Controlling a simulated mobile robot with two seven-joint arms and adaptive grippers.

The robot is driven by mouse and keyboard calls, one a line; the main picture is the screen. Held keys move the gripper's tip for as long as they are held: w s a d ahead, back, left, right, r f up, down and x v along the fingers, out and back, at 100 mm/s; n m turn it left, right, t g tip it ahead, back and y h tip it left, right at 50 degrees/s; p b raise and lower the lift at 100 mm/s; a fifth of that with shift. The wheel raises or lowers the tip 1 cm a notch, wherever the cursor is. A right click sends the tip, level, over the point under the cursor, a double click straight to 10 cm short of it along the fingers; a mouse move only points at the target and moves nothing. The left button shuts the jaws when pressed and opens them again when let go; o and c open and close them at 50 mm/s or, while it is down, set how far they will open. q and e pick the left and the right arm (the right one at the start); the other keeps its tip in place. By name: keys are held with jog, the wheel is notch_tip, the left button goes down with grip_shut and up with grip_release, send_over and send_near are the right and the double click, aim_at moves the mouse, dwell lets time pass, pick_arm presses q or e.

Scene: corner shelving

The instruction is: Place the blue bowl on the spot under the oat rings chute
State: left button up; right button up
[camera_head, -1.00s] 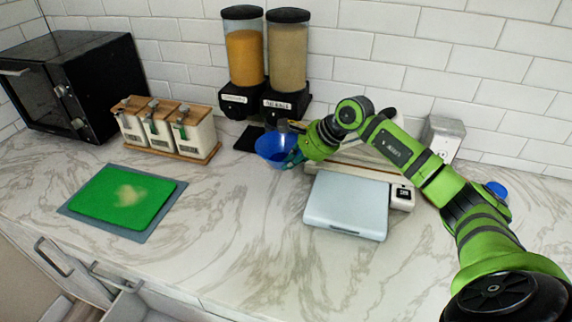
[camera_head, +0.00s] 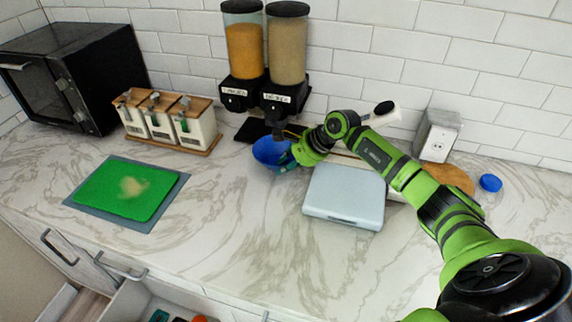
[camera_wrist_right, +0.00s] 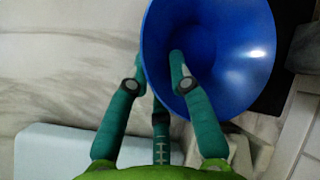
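The blue bowl (camera_head: 270,153) is upright in front of the cereal dispenser, left of the scale. The right dispenser (camera_head: 287,45) holds beige cereal; its black chute (camera_head: 284,100) bears a white label too small to read surely. The bowl sits slightly in front and left of this chute. My right gripper (camera_head: 291,157) is at the bowl's right side. In the right wrist view, its teal fingers (camera_wrist_right: 158,70) straddle the rim of the bowl (camera_wrist_right: 225,45), one inside and the others outside, apparently pinching the wall. Whether the bowl touches the counter is unclear. My left gripper is out of view.
The left dispenser (camera_head: 244,50) holds orange cereal. A black base plate (camera_head: 250,132) lies below the dispensers. A grey scale (camera_head: 343,195) stands close right of my gripper, and a canister rack (camera_head: 170,122) is left.

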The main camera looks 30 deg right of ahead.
jog(key=shift+r, duration=0.1)
jog(key=b+v, duration=0.4)
jog(key=v, duration=0.8)
dwell(0.4)
